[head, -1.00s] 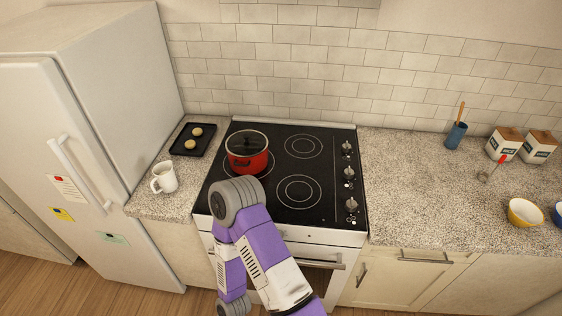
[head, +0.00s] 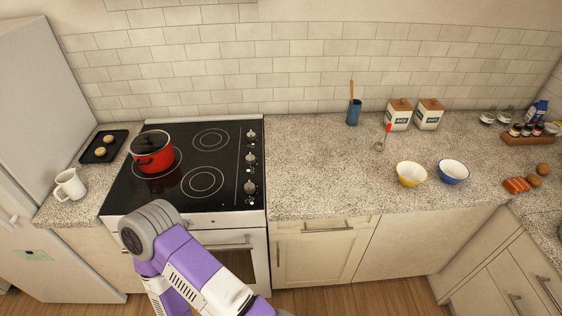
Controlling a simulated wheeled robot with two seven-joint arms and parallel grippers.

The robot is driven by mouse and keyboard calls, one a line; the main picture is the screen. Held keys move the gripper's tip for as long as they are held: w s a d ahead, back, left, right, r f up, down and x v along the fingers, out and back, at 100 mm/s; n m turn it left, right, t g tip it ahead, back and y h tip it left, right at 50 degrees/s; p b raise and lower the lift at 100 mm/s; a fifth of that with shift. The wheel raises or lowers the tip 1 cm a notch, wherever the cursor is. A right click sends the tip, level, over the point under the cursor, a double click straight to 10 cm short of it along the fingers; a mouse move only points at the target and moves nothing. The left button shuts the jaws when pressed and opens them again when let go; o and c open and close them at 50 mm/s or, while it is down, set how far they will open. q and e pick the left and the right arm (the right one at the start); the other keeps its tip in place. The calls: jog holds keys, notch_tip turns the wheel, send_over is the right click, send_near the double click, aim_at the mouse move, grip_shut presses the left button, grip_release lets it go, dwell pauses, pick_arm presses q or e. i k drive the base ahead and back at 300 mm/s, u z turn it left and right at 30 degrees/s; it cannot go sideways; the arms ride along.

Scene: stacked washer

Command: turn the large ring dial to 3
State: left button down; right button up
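No large ring dial marked with numbers can be made out. The only dials in view are several small knobs (head: 250,187) in a column on the right side of the black stove top (head: 228,160). Their markings are too small to read. One of my arms, purple, white and grey, shows at the bottom in front of the stove. Neither gripper is in view.
A red pot (head: 153,158) sits on the stove. A white mug (head: 69,185) and a dark tray (head: 90,152) stand left of it, beside the fridge (head: 40,120). The counter (head: 320,170) right of the stove is mostly clear, with bowls (head: 411,174) and canisters (head: 398,115) farther along.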

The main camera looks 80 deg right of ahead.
aim_at(251, 159)
jog(key=k, duration=0.4)
jog(key=z, duration=0.85)
